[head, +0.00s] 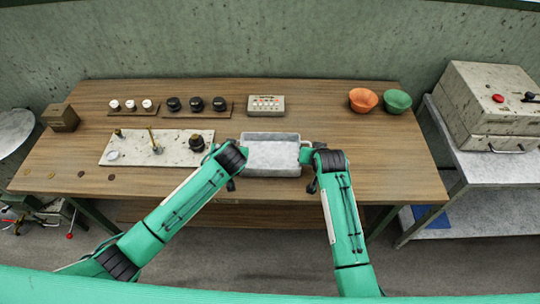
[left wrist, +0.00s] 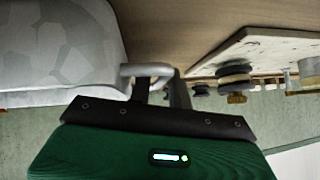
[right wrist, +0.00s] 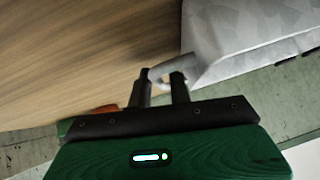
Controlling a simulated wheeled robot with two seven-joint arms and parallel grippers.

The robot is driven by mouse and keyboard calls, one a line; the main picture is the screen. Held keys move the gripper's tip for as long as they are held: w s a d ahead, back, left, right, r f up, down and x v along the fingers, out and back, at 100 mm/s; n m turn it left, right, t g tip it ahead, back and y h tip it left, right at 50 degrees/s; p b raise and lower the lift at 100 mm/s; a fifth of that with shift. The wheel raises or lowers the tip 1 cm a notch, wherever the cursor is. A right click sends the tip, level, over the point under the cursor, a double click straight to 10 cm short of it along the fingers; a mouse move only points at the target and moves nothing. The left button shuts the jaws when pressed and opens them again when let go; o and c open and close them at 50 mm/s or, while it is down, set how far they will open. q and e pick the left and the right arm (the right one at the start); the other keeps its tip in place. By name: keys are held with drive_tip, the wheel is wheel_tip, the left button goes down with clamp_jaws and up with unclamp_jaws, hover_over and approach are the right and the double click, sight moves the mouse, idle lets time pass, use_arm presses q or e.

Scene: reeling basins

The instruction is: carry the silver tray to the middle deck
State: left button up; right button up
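The silver tray (head: 271,154), a rectangular pan with a handle at each short end, is near the front middle of the wooden table. It also shows in the left wrist view (left wrist: 60,45) and the right wrist view (right wrist: 245,28). My left gripper (left wrist: 161,85) is at its left handle (left wrist: 146,70), the fingers close together around the bar. My right gripper (right wrist: 161,84) is at the right handle (right wrist: 172,67) in the same way. The tray looks level and empty; I cannot tell whether it touches the table. I cannot single out the middle deck.
Left of the tray is a pale board (head: 134,143) with fittings. Behind are knob racks, a grey box (head: 266,104), and orange (head: 363,99) and green (head: 397,101) bowls. A stand (head: 478,188) with a machine (head: 497,105) is at right. The table's right front is clear.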

use_arm(q)
drive_tip(key=shift+w+f, duration=0.15)
drive_tip(key=shift+f, duration=0.05)
use_arm(e)
drive_tip(key=shift+w+f, duration=0.15)
drive_tip(key=shift+f, duration=0.05)
drive_tip(key=shift+c, duration=0.2)
use_arm(q)
clamp_jaws()
use_arm(e)
clamp_jaws()
use_arm(q)
drive_tip(key=shift+r, duration=0.15)
use_arm(e)
drive_tip(key=shift+r, duration=0.15)
